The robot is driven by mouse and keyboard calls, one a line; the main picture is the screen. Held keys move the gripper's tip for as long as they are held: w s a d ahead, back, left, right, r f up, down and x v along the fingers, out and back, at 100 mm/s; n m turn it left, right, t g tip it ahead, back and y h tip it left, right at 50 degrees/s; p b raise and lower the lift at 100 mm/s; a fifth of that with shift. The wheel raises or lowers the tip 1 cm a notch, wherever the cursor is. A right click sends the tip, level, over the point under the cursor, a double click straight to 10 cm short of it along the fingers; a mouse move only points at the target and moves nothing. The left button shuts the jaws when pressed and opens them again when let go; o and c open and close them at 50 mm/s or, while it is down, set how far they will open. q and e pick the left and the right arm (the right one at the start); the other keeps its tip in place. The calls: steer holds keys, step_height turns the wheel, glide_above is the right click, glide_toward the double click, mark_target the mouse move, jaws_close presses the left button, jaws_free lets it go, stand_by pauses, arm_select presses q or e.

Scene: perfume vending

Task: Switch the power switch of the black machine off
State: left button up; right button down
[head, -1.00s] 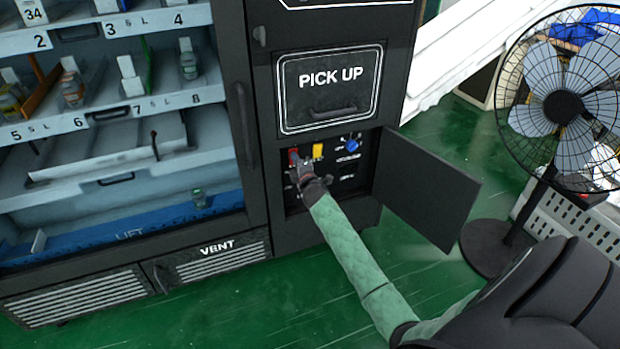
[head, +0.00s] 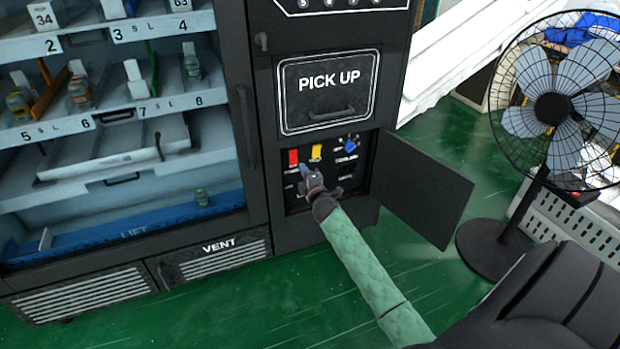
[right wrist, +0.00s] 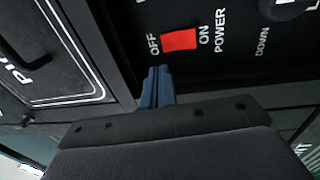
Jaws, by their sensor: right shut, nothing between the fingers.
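The black machine (head: 262,205) is a vending machine with an open lower compartment. Its red power switch (head: 293,157) sits at the panel's upper left. In the right wrist view the red switch (right wrist: 180,40) lies between the words OFF and ON, beside POWER; which way it is set I cannot tell. My right gripper (head: 304,172) is just below the switch in the head view. In the wrist view its blue fingertips (right wrist: 158,72) are together and empty, close to the OFF end; whether they touch the switch is unclear. My left gripper is not in view.
A yellow switch (head: 316,152) and a blue knob (head: 350,146) share the panel. The open compartment door (head: 425,195) stands out to the right. A black fan (head: 552,107) stands further right. Green floor (head: 240,310) in front is clear.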

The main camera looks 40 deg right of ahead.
steer(key=s, duration=0.1)
steer(key=s+a, duration=0.1)
steer(key=s, duration=0.3)
steer(key=shift+a+r, duration=0.15)
steer(key=shift+r, duration=0.25)
